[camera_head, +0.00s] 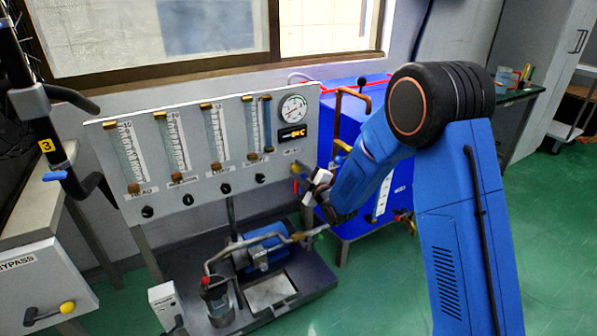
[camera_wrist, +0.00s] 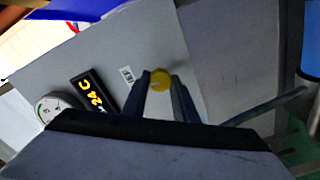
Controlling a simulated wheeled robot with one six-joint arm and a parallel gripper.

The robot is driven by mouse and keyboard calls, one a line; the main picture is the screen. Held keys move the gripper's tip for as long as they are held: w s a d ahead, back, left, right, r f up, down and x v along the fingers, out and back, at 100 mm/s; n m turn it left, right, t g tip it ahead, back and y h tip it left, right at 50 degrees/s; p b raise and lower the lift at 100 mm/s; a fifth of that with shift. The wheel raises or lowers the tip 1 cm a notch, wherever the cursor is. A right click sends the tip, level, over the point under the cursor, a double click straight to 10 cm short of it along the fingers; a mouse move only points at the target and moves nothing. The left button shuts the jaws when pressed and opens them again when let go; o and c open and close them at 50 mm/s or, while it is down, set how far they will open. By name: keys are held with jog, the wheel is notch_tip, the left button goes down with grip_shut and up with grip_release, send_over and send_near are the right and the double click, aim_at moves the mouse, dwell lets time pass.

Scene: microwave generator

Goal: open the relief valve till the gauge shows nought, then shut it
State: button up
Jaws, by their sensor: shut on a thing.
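The round white gauge (camera_head: 292,108) sits at the upper right of the grey panel (camera_head: 225,178); in the wrist view the gauge (camera_wrist: 54,108) is at the left, partly cut off by my gripper's body. Its needle is too small to read surely. My gripper (camera_head: 305,178) is at the panel's lower right edge. In the wrist view my gripper (camera_wrist: 161,88) is shut on a yellow knob (camera_wrist: 161,78), taken as the relief valve's handle. The knob shows between the two fingertips; its stem and how far it is turned are hidden.
A lit display (camera_wrist: 95,102) reads 24 C beside the gauge. Several flow tubes (camera_head: 173,140) and black knobs (camera_head: 188,199) are on the panel. A blue cabinet (camera_head: 345,112) with pipes stands close to the right. A pump (camera_head: 262,247) sits below. Green floor (camera_head: 545,215) is clear at right.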

jog(key=shift+n, duration=0.3)
jog(key=shift+f, duration=0.1)
jog(key=o, duration=1.1)
jog(key=shift+s, duration=0.15)
jog(key=v, duration=1.7)
jog(key=shift+d, duration=0.15)
